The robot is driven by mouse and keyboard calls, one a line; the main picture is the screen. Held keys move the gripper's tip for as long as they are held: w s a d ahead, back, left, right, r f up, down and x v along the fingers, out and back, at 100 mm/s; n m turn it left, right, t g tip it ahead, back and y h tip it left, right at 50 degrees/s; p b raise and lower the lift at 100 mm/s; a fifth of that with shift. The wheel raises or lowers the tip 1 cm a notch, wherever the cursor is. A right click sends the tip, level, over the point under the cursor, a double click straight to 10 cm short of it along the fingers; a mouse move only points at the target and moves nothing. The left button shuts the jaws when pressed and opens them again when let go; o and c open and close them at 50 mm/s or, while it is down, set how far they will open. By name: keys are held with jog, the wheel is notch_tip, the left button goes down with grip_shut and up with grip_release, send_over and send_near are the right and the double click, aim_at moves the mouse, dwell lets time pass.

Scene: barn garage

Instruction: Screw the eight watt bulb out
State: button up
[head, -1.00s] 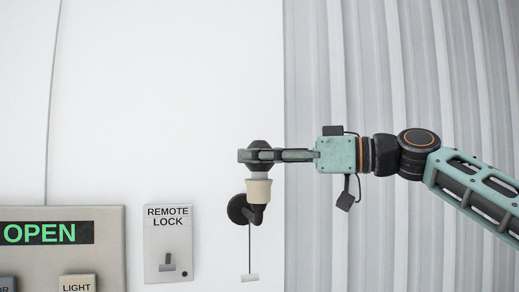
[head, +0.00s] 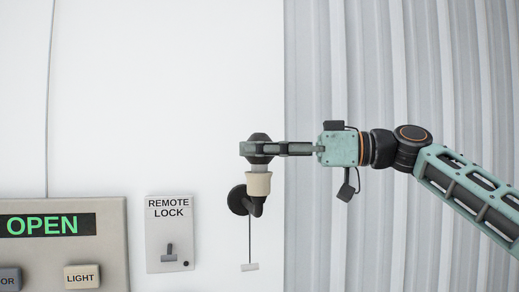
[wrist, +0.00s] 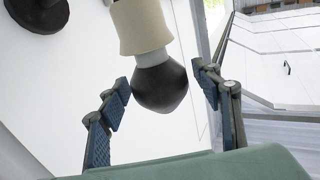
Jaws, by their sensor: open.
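A dark, rounded bulb (wrist: 160,87) with a light neck stands upright in a cream socket (head: 258,184) on a black wall bracket (head: 238,199). In the head view the bulb's dark top (head: 260,138) shows just above my fingers. My gripper (head: 262,149) reaches in level from the right around the bulb. In the wrist view my gripper (wrist: 168,88) is open with a finger on each side of the bulb. The left finger is very close to the bulb; I cannot tell whether it touches. A gap shows at the right finger. No wattage marking can be read.
A pull cord with a pale handle (head: 250,267) hangs below the bracket. A remote lock switch plate (head: 169,234) and a panel (head: 110,240) with a green OPEN display are at lower left. Corrugated wall (head: 310,230) lies behind my arm. The white wall above is clear.

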jog(key=shift+f+b, duration=0.1)
jog(key=shift+b, duration=0.2)
jog(key=shift+f+m+t+b, duration=0.1)
jog(key=shift+m+t+b, duration=0.2)
jog(key=shift+t+b, duration=0.15)
jog(key=m+t+h+b, duration=0.1)
jog(key=t+b, duration=0.1)
jog(key=b, duration=0.1)
jog(key=shift+m+t, duration=0.35)
jog(key=shift+m, duration=0.05)
jog(key=m+t+h+b, duration=0.2)
jog(key=t+b, duration=0.1)
jog(key=b, duration=0.1)
jog(key=shift+m+t, duration=0.3)
jog(key=shift+m+t+h+b, duration=0.5)
jog(key=shift+t+b, duration=0.1)
jog(key=shift+b, duration=0.05)
jog(key=shift+r, duration=0.25)
jog(key=shift+c, duration=0.2)
jog(key=c, duration=0.8)
jog(key=shift+r+g+p, duration=0.15)
jog(key=shift+g+p, duration=0.15)
jog(key=shift+p, duration=0.35)
